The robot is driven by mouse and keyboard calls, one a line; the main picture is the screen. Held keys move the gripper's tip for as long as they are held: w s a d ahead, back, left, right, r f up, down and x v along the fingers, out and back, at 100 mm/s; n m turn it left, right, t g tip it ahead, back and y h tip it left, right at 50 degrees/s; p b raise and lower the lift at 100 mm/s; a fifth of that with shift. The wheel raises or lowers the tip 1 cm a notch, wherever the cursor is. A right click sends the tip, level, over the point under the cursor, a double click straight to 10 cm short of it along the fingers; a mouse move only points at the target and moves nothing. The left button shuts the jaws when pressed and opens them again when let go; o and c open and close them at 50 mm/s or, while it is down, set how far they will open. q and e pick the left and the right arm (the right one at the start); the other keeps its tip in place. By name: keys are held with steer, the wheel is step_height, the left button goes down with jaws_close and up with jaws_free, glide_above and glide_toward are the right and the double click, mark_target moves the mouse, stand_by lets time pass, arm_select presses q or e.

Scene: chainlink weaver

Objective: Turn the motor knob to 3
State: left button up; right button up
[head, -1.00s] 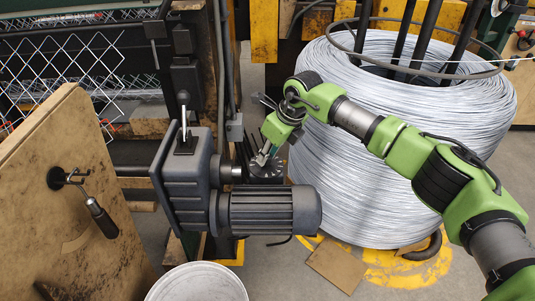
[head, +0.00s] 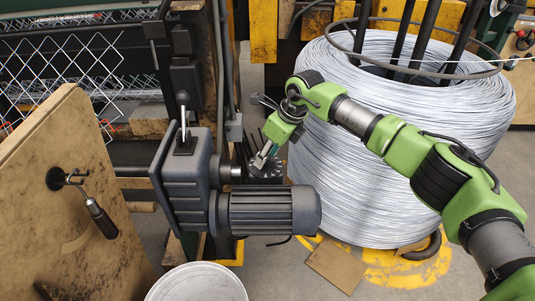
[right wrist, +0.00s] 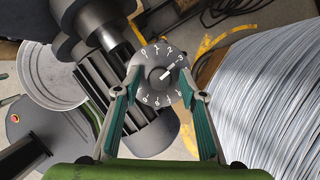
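The motor (head: 275,210) is dark grey and finned, in the middle of the head view. Its knob (right wrist: 160,77) shows in the right wrist view at the centre of a dark round dial with white digits. The knob's white pointer aims up and right, close to the digit 3; the small digits make the exact setting hard to read. My right gripper (right wrist: 160,82) is open, its two green-edged fingers apart on either side of the knob and overlapping the dial's edges. In the head view the right gripper (head: 265,155) is at the dial (head: 266,167). My left gripper is out of view.
A big coil of wire (head: 345,165) stands right of the motor, behind my right arm. A wooden panel (head: 75,200) with a hand crank (head: 100,215) is at the left. A white bucket (head: 197,284) stands in front. Chain-link mesh (head: 65,70) hangs at the back left.

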steer(key=v, duration=1.2)
